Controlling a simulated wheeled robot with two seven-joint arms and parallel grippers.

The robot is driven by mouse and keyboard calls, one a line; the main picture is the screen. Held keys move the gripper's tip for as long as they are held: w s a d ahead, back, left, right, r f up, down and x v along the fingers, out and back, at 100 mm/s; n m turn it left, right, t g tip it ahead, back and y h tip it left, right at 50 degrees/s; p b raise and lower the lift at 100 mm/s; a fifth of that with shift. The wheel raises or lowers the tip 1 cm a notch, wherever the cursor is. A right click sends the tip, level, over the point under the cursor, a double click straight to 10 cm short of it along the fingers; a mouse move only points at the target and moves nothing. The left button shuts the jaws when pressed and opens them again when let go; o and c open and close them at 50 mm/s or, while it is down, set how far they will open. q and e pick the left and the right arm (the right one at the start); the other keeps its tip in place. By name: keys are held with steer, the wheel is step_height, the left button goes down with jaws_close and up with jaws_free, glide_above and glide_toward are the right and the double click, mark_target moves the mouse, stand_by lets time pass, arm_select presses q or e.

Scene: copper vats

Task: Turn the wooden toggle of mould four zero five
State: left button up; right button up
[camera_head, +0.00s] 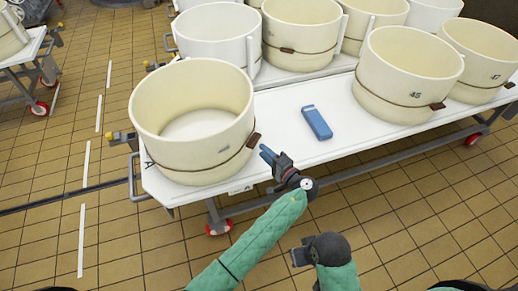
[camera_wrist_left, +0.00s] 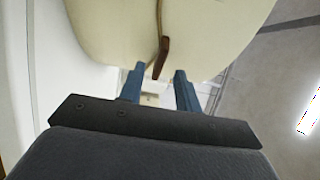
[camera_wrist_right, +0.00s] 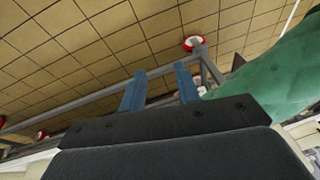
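A large cream mould (camera_head: 190,125) stands at the near left end of the white table; its printed number is too faint to read. A cord runs around it to a brown wooden toggle (camera_head: 253,140) on its right side. My left gripper (camera_head: 267,154) is just right of this toggle, its blue fingers pointing at it. In the left wrist view, the toggle (camera_wrist_left: 160,58) hangs tilted in line with the gap between the open fingers (camera_wrist_left: 158,78), with no grip on it visible. My right gripper (camera_head: 298,256) is low in front of the table, open and empty in its wrist view (camera_wrist_right: 158,80).
The white table (camera_head: 285,135) carries a blue block-like object (camera_head: 317,122) and another mould (camera_head: 408,70) with its own toggle, its number partly legible. More moulds stand behind. Wheeled frame legs and tiled floor lie in front of the table.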

arm_select(q)
steer(key=shift+v, duration=1.15)
arm_select(e)
steer(key=shift+w+a+f, duration=0.2)
steer(key=shift+a+f, duration=0.15)
steer(key=shift+a, duration=0.2)
steer(key=shift+s, duration=0.1)
